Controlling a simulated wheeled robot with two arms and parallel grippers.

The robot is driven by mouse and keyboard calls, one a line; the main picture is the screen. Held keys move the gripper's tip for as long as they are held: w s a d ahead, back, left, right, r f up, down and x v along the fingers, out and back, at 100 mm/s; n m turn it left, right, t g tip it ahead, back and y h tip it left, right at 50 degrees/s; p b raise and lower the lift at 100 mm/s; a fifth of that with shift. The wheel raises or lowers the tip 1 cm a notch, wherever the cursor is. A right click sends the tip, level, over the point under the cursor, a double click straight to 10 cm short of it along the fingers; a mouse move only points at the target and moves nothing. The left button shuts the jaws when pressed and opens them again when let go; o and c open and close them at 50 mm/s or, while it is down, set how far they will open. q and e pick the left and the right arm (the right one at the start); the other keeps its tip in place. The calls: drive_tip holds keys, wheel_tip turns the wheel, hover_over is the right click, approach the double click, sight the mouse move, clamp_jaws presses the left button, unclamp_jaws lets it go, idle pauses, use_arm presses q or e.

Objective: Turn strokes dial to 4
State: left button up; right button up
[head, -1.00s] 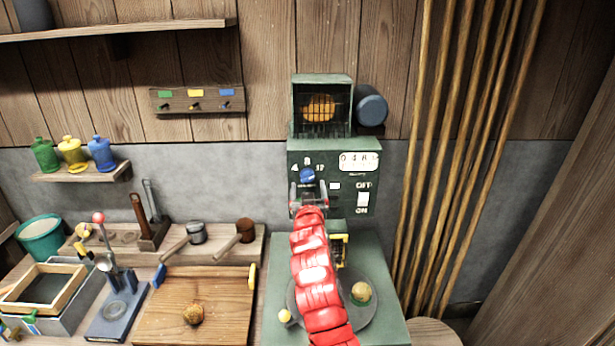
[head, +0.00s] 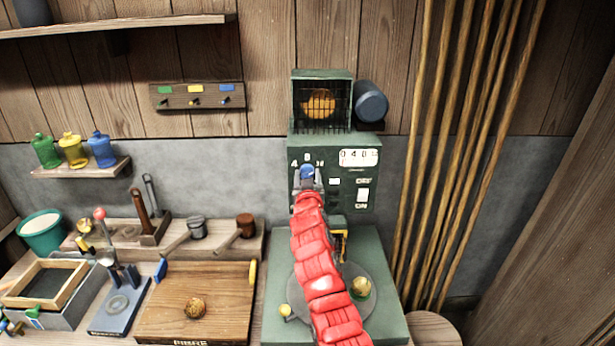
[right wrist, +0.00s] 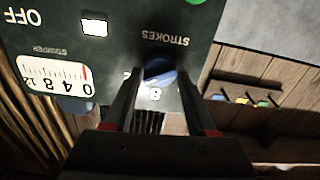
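The blue strokes dial (head: 307,172) sits on the front of the green machine (head: 335,150). White numbers are printed around it, with 4 at its upper left and 8 above it. In the right wrist view the dial (right wrist: 160,70) appears upside down, beside the STROKES label. My right gripper (head: 307,186) is up at the dial, below it in the head view. Its fingers (right wrist: 158,84) are apart, one on each side of the dial; I cannot tell whether they touch it. The dial's pointer direction is unclear. My left gripper is out of view.
Right of the dial are a white gauge (head: 358,158) and an OFF/ON switch (head: 362,196). A barred box (head: 322,103) sits on top. Below is a round plate (head: 370,315) with a ball. A wooden board (head: 222,290) and tools lie left. Ropes (head: 450,150) hang at the right.

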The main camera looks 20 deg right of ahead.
clamp_jaws()
